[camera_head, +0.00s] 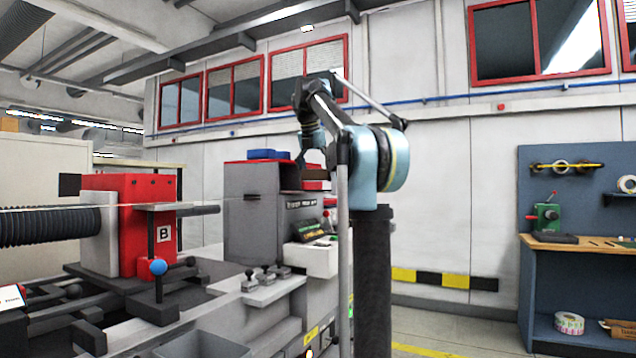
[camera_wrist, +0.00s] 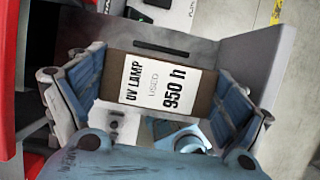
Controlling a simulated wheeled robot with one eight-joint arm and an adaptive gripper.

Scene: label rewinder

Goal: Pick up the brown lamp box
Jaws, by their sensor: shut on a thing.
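The brown lamp box (camera_wrist: 207,93) shows in the wrist view with a white label reading "UV LAMP USED 950 h". It lies between the two blue-grey fingers of my gripper (camera_wrist: 160,83), which are shut on it from the left and right sides. In the head view my gripper (camera_head: 313,150) hangs from the arm in front of the grey machine housing.
The grey machine housing (camera_head: 252,205) stands beside and behind my gripper. A red block marked B (camera_head: 132,215) and a blue-knobbed lever (camera_head: 158,267) are to the left. A workbench (camera_head: 570,243) stands at the right. The floor between is clear.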

